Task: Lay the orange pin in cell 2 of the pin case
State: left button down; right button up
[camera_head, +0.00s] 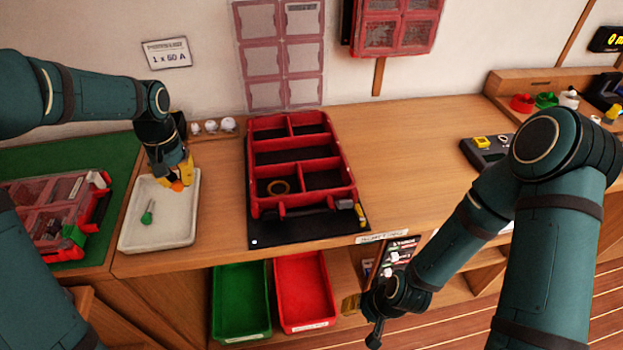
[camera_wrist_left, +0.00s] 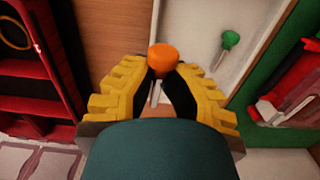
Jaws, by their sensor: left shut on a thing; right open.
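My left gripper (camera_head: 178,182) is shut on the orange pin (camera_wrist_left: 163,57), whose round orange head also shows in the head view (camera_head: 177,186). It holds the pin over the right part of the white tray (camera_head: 158,240). In the left wrist view, a pale shaft shows below the head between the yellow fingers. A green pin (camera_head: 147,213) lies in the tray. An open red case (camera_head: 257,208) with several compartments stands right of the tray; a ring (camera_head: 278,187) lies in a front-left compartment. I cannot read any cell numbers. My right gripper (camera_head: 362,318) is open and empty, low at the front.
Another red case (camera_head: 62,215) with clear lids lies on a green mat (camera_head: 65,160) at the left. Three white knobs (camera_head: 212,126) stand behind the tray. A green bin (camera_head: 241,300) and a red bin (camera_head: 303,290) sit below the bench.

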aim_at(323, 188)
jog(key=i+l, duration=0.1)
jog(key=l, duration=0.45)
jog(key=i+l, duration=0.1)
jog(key=l, duration=0.95)
jog(key=i, duration=0.05)
